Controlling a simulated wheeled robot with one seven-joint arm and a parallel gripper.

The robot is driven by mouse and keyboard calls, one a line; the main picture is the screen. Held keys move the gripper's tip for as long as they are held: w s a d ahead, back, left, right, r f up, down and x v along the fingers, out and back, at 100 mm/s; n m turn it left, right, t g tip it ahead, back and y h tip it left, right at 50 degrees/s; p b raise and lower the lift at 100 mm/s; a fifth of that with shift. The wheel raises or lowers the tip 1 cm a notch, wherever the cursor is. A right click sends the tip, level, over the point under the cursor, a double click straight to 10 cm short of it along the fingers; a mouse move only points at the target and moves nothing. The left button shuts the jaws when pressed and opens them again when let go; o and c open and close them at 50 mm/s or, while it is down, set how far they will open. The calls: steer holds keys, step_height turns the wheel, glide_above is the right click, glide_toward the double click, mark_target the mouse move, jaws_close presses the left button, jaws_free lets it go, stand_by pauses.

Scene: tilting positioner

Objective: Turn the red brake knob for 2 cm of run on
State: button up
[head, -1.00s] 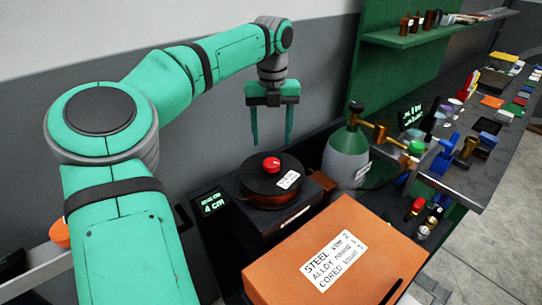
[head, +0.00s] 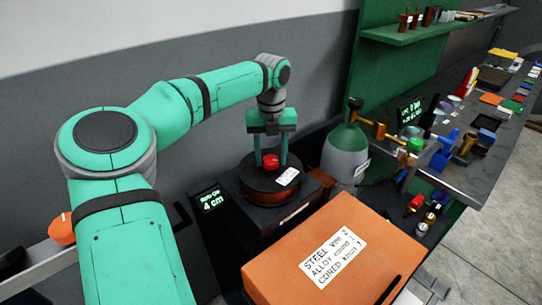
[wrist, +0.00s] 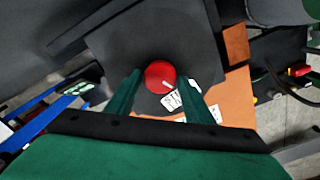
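The red brake knob (head: 270,161) stands on top of a round black drum (head: 256,183), beside a small white label (head: 287,177). It also shows in the wrist view (wrist: 160,76), with a white mark on its top. My gripper (head: 270,158) points down over the drum, its two green fingers on either side of the knob. In the wrist view the fingers (wrist: 158,98) are apart, with gaps beside the knob; I cannot tell whether either touches it. A dark display (head: 211,199) left of the drum reads 4 cm in green.
A large orange box (head: 290,270) with a printed card stands in front of the drum. A green and grey gas cylinder (head: 345,155) stands to the right. A crowded workbench (head: 470,177) and a green shelf (head: 420,38) lie farther right.

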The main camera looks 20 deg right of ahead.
steer(key=c, duration=0.6)
steer(key=shift+c, duration=0.2)
steer(key=shift+m, duration=0.3)
steer(key=m, duration=0.5)
steer(key=shift+w+a, duration=0.1)
steer(key=m, duration=0.6)
steer(key=shift+w+a, duration=0.1)
steer(key=o, duration=1)
steer(key=shift+o, duration=0.2)
